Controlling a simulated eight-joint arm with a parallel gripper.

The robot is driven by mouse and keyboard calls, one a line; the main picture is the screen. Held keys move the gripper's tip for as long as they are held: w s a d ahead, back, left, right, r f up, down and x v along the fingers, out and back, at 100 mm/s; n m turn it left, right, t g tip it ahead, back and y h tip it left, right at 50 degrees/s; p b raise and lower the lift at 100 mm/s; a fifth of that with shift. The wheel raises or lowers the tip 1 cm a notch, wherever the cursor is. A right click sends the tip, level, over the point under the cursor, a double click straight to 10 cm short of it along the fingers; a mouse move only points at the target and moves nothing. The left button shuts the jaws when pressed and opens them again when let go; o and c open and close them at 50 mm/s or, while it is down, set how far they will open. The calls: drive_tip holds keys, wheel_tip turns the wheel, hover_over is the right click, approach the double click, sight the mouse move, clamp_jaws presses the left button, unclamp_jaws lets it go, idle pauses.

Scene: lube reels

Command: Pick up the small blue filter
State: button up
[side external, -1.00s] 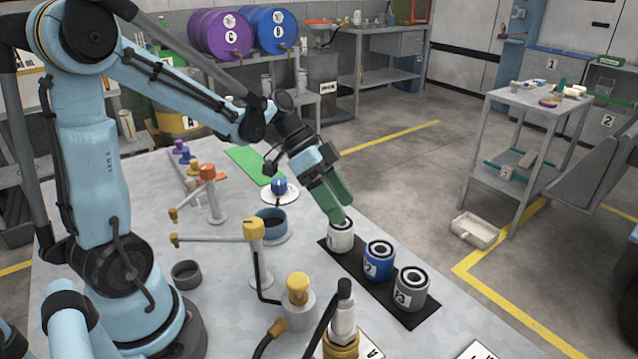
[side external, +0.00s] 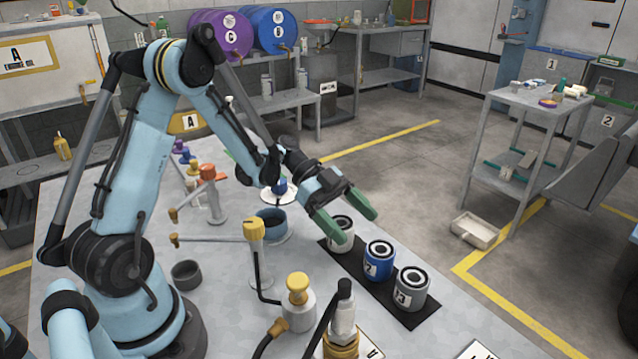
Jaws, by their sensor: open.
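A blue filter (side external: 379,260) labelled 2 stands upright in the middle of a black mat (side external: 421,318). A white filter (side external: 342,245) stands to its left and a grey filter (side external: 411,288) labelled 3 to its right. My gripper (side external: 358,228) is open and empty, with its green fingers spread. In the picture, the fingers overlap the white filter and partly hide it. The blue filter is lower right of the fingertips, apart from them.
A dark blue cup (side external: 270,224) stands left of the mat. A yellow-topped dispenser (side external: 254,230), a bottle with a yellow cap (side external: 297,300) and a grey ring-shaped cup (side external: 186,273) stand on the grey table. The table right of the mat ends at an open floor.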

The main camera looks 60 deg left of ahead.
sight(374, 244)
drive_tip(key=shift+x, duration=3)
drive_tip(key=shift+c, duration=0.3)
drive_tip(key=c, duration=1.2)
